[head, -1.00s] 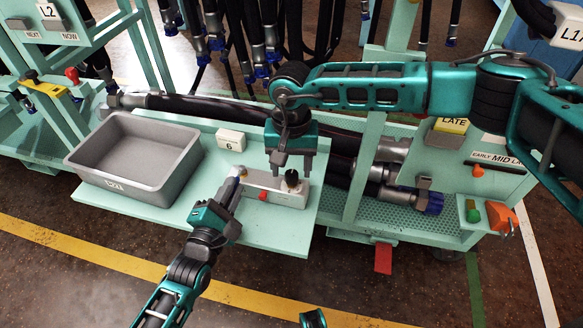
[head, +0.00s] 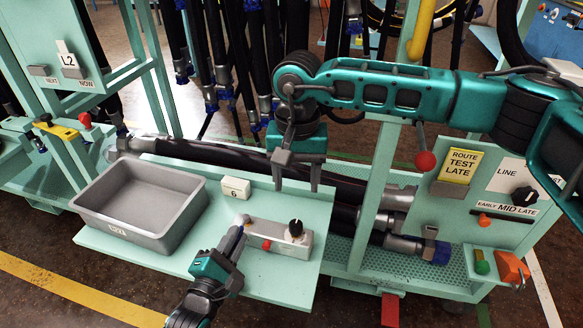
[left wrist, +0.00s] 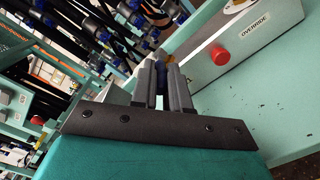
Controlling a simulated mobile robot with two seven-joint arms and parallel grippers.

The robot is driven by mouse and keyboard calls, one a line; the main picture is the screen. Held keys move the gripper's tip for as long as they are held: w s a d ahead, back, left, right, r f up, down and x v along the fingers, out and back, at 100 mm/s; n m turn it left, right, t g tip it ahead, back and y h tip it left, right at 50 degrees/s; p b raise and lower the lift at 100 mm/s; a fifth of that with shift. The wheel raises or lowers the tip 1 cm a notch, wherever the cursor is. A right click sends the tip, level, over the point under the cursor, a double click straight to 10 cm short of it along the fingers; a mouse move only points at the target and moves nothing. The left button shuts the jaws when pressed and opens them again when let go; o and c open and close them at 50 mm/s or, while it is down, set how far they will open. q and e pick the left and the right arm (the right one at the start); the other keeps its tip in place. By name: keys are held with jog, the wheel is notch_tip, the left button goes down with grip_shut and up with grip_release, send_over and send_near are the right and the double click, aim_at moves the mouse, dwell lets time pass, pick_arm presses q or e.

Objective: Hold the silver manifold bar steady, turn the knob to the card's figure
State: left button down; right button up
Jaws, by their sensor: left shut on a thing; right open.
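The silver manifold bar (head: 281,241) lies on the pale green shelf, with a black knob (head: 296,228) on top near its right end and a red button on its front. In the left wrist view the bar (left wrist: 203,71) carries an OVERRIDE label. A white card (head: 235,188) showing 6 stands behind the bar. My left gripper (head: 238,238) is shut on the bar's left end; it also shows in the left wrist view (left wrist: 164,85), where its fingers hide the exact contact. My right gripper (head: 298,186) is open and empty, above and behind the knob, apart from it.
A grey bin (head: 140,205) stands on the shelf left of the card. Thick black hoses (head: 225,158) run behind the shelf. At right is a panel with a yellow ROUTE TEST LATE card (head: 461,165), a red ball lever (head: 426,161) and another black knob (head: 524,197).

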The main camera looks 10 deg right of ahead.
pick_arm(q)
jog(key=c, duration=1)
grip_release()
jog(key=shift+c, duration=0.2)
